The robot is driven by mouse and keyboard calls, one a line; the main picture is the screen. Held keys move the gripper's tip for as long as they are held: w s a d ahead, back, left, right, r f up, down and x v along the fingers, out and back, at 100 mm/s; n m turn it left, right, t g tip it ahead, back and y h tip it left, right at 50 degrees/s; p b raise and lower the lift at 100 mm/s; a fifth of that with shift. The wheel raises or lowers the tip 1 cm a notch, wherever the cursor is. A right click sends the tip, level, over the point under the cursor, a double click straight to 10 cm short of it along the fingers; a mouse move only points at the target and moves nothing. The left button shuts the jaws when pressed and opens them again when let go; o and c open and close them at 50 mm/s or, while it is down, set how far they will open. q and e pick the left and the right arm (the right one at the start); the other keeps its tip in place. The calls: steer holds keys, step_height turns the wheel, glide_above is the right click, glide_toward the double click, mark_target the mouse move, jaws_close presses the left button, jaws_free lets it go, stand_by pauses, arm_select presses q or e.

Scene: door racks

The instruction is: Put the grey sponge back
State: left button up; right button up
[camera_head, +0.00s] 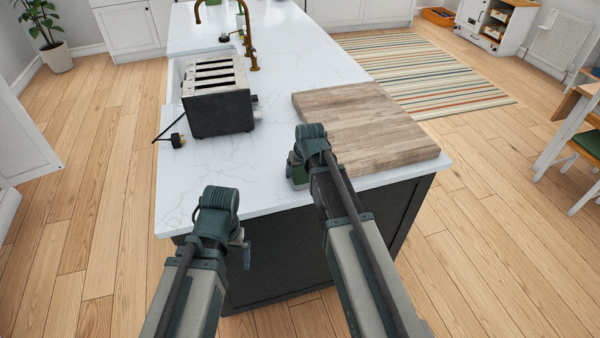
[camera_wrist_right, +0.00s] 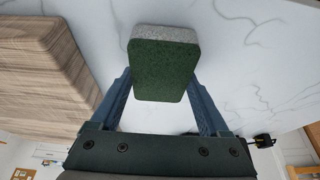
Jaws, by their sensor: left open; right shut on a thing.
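The grey sponge (camera_wrist_right: 165,68) has a grey body and a dark green scouring face. In the right wrist view my right gripper (camera_wrist_right: 165,92) is shut on it, with one blue finger on each side. In the head view the green of the sponge (camera_head: 298,172) shows beside my right gripper (camera_head: 300,160), over the front of the white counter and left of the wooden board; I cannot tell if it touches the counter. My left gripper (camera_head: 243,248) is open, in front of the counter's near edge, mostly hidden by its wrist.
A wooden board (camera_head: 365,122) lies on the counter (camera_head: 265,150) to the right. A black toaster (camera_head: 221,112) stands at the left, with a cord and plug (camera_head: 177,140) beside it. A sink with a brass tap (camera_head: 247,40) is behind. The counter in front of the toaster is clear.

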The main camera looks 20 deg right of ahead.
steer(key=shift+f, duration=0.15)
steer(key=o, duration=1)
steer(key=shift+o, duration=0.2)
steer(key=p+v, duration=1.1)
steer(key=v, duration=0.1)
steer(key=b+x, duration=1.1)
steer(key=x, duration=0.1)
